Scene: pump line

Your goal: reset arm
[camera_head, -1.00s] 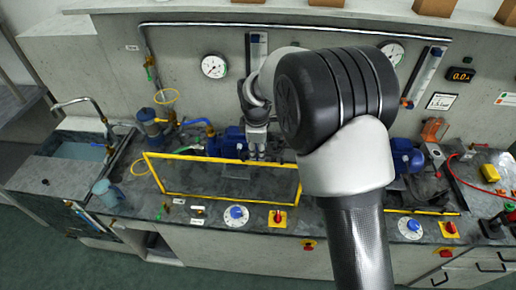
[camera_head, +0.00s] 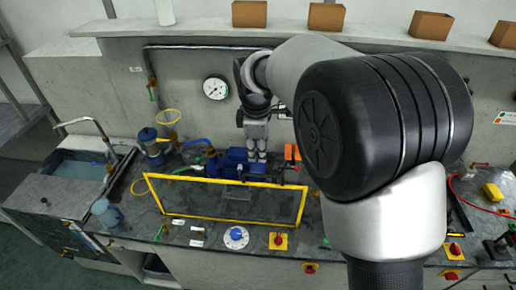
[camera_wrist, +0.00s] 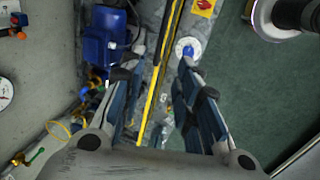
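My gripper (camera_wrist: 160,68) is open in the wrist view, its two fingers apart with nothing between them. The yellow frame edge and the bench top lie beyond the gap. In the head view my gripper (camera_head: 257,148) points down above the back of the bench, in front of the blue pump (camera_head: 232,161). My arm's large black joint and pale links fill the right of the head view and hide part of the bench. The blue pump also shows at the upper left of the wrist view (camera_wrist: 104,35).
A yellow frame (camera_head: 225,183) stands on the bench around a dark panel. A blue dial (camera_head: 236,237) and a red switch (camera_head: 278,241) lie along the front edge. A gauge (camera_head: 215,87) is on the back wall; several brown boxes (camera_head: 326,16) stand on the ledge above. A sink (camera_head: 78,168) is at left.

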